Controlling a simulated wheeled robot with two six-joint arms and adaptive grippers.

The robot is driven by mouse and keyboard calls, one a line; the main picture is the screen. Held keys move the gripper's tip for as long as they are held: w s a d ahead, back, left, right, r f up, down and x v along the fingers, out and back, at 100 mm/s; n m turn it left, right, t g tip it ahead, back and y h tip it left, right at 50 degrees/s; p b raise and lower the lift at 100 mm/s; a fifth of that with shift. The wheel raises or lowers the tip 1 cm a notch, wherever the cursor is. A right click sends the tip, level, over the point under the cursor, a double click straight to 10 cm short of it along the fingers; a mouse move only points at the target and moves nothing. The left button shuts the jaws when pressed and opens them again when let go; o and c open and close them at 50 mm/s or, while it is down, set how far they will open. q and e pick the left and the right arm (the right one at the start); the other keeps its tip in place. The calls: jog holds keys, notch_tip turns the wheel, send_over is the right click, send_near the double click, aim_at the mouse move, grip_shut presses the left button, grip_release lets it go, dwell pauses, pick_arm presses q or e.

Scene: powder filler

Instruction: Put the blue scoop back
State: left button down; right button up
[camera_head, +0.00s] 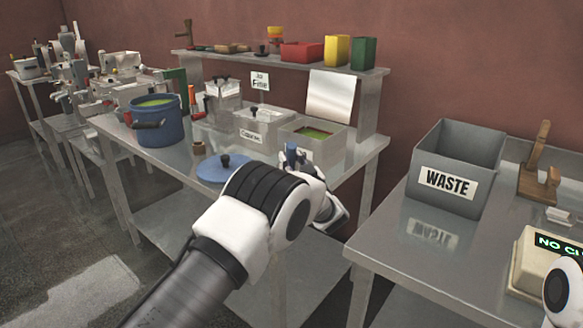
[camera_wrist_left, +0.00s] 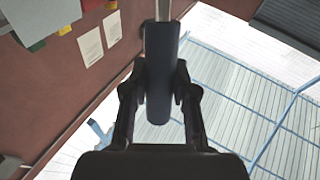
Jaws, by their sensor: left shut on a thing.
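My left gripper (camera_head: 303,170) reaches over the front of the middle metal table. It is shut on the blue scoop (camera_head: 291,155), of which the upright blue handle end shows in the head view. In the left wrist view the scoop's dark blue handle (camera_wrist_left: 160,75) sits between the two fingers of the gripper (camera_wrist_left: 160,92), with a pale metal shaft running up out of frame. The scoop's bowl is hidden. My right gripper is outside the views.
A blue pot (camera_head: 157,122) with green contents, a blue lid (camera_head: 222,170), a lidded metal box (camera_head: 262,127) and an open box with green contents (camera_head: 312,133) stand on the table. A raised shelf (camera_head: 290,62) is behind. A grey WASTE bin (camera_head: 455,165) stands right.

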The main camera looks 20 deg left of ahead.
pick_arm(q)
notch_tip(320, 180, down, 3)
jog(key=shift+f+p, duration=0.2)
jog(key=shift+p, duration=0.1)
jog(key=shift+w+f, duration=0.1)
jog(key=c, duration=0.9)
grip_release()
jog(key=shift+f, duration=0.1)
